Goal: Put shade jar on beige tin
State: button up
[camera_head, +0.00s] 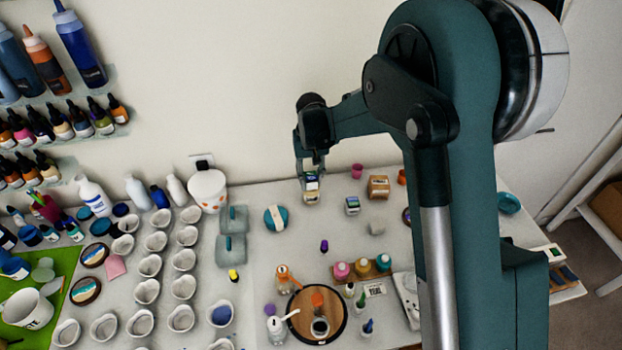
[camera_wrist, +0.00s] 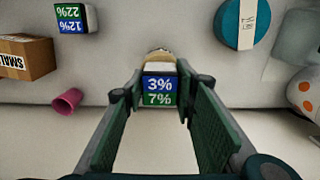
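The shade jar, a small white block-like jar with a blue and green label reading 3% and 7% (camera_wrist: 160,91), sits between the fingertips of my gripper (camera_wrist: 160,82). The fingers close against its two sides. In the head view my gripper (camera_head: 310,172) holds the jar (camera_head: 312,185) near the back wall. A beige round thing, which looks like the beige tin (camera_head: 310,199), shows directly below the jar; its edge also shows in the wrist view (camera_wrist: 158,55). The jar hides most of it. I cannot tell whether the two touch.
A second labelled jar (camera_head: 352,205), a brown box (camera_head: 379,187) and a pink cup (camera_head: 357,171) stand to the right. A teal round tin (camera_head: 276,218) and a white spotted container (camera_head: 208,190) are left.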

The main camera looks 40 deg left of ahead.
aim_at(311, 175)
jog(key=o, duration=0.3)
jog(key=shift+r, duration=0.2)
notch_tip(311, 175, up, 12)
dwell(0.7)
dwell(0.6)
dwell(0.3)
